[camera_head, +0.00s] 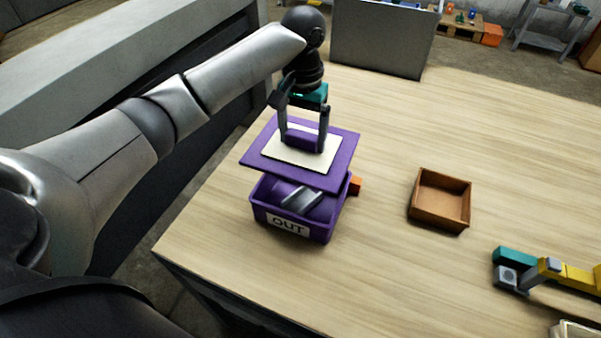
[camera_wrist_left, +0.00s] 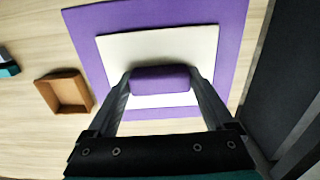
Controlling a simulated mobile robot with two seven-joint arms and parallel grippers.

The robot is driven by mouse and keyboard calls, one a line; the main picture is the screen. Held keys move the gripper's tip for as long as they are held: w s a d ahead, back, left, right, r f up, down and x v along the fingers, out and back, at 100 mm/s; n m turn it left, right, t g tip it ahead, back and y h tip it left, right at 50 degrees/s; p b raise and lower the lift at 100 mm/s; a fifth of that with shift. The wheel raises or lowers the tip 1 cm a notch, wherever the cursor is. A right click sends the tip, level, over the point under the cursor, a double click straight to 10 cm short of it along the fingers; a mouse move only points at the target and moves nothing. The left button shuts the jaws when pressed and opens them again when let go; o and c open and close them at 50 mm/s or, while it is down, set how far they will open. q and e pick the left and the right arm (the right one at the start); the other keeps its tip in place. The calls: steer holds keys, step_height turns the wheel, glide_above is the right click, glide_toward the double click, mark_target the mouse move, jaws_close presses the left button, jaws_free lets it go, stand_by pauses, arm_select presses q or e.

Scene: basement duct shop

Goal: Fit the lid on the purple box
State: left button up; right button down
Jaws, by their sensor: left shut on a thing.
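The purple box (camera_head: 319,227) stands on the table near its left edge, with a white "OUT" label on its front. Dark and grey metal-looking items show inside it. The purple lid (camera_head: 258,160) has a white panel and a purple handle. My left gripper (camera_head: 304,143) is shut on that handle and holds the lid above the box, apart from its rim at the front. In the left wrist view the lid (camera_wrist_left: 230,50) lies beneath the fingers, with the handle (camera_wrist_left: 160,79) between them; the box is hidden there. My right gripper is not in view.
An orange block (camera_head: 355,185) sits just right of the box. An open brown wooden tray (camera_head: 440,201) stands farther right. A teal and yellow jointed thing (camera_head: 545,273) lies at the right edge. A grey panel (camera_head: 382,40) stands at the back. Table between tray and box is mostly clear.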

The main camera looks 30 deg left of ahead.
arm_select(q)
step_height(320, 180, down, 10)
steer(key=b, duration=0.1)
steer(key=shift+f+b, duration=0.25)
steer(key=shift+b, duration=0.05)
steer(key=shift+f, duration=0.2)
steer(key=shift+f, duration=0.4)
steer(key=o, duration=1.2)
steer(key=shift+r, duration=0.1)
